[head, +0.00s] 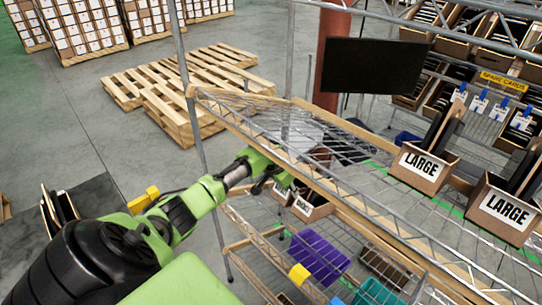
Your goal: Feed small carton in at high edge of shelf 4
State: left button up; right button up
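My green and black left arm reaches in from the left to the wire shelf rack. Its gripper (282,180) is at the rack's left end, behind and below the top shelf's wooden edge (340,203). Its fingertips are too small and partly covered, so I cannot tell whether it holds anything. Two small cartons with labels sit close by, one (311,209) just right of and below the gripper, another (281,194) right under it. The labels are too small to read surely. No shelf number is readable. My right gripper is not in view.
Two cartons marked LARGE (421,167) (502,210) stand on the upper shelf at right. A purple bin (319,257) and a teal bin (377,293) sit lower. A dark screen (374,67) hangs behind the rack. Wooden pallets (185,95) lie on the floor at left.

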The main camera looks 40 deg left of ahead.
pick_arm(q)
jog(key=s+a+r, duration=0.1)
jog(key=s+r, duration=0.2)
jog(key=s, duration=1)
jog(key=shift+s+a+r, duration=0.15)
jog(key=shift+s+r, duration=0.1)
